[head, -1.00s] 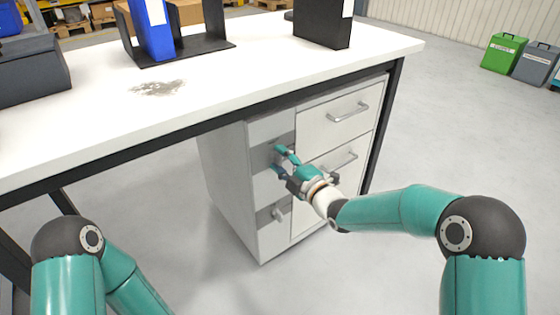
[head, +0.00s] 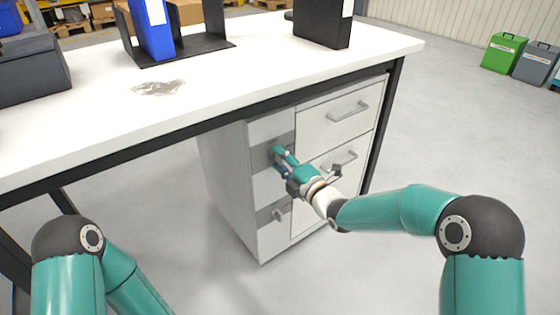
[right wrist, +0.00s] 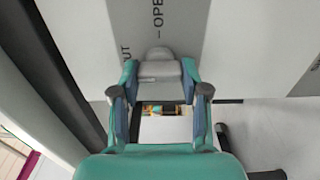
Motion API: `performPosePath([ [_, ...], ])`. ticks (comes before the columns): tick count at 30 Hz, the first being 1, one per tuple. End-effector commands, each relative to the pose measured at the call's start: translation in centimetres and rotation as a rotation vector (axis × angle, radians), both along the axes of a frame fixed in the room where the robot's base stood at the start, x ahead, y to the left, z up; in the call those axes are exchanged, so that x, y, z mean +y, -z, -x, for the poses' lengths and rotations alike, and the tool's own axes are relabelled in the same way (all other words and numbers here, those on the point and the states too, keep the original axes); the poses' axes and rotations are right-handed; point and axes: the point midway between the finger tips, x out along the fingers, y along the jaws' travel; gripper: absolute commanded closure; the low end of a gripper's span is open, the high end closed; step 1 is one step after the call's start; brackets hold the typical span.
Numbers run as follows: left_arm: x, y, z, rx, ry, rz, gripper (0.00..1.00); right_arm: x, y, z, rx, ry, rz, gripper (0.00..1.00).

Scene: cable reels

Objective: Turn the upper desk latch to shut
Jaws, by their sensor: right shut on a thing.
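The upper desk latch (right wrist: 158,55) is a grey handle on a darker grey plate (right wrist: 188,18) on the drawer cabinet front. In the right wrist view "OPEN" and part of a second word, "UT", show beside it. My right gripper (right wrist: 160,80) has its teal fingers on both sides of the latch handle and is shut on it. In the head view my right gripper (head: 279,160) largely covers the latch. The latch's exact angle is hard to tell. My left arm shows at the lower left; its gripper is out of view.
A lower latch (head: 280,212) sits on a similar plate below. Drawers with bar handles (head: 347,111) are to the right. The white desktop (head: 230,90) overhangs the cabinet (head: 227,180), with a blue binder (head: 153,28) on it. The floor in front is clear.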

Motion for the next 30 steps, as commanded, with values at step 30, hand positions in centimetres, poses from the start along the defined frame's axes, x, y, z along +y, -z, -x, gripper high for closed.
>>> performPosePath([
  [30, 0.0, 0.0, 0.0, 0.0, 0.0, 0.0, 1.0, -4.2, 0.4, 6.2, 0.008, -0.004, 0.004, 0.3],
])
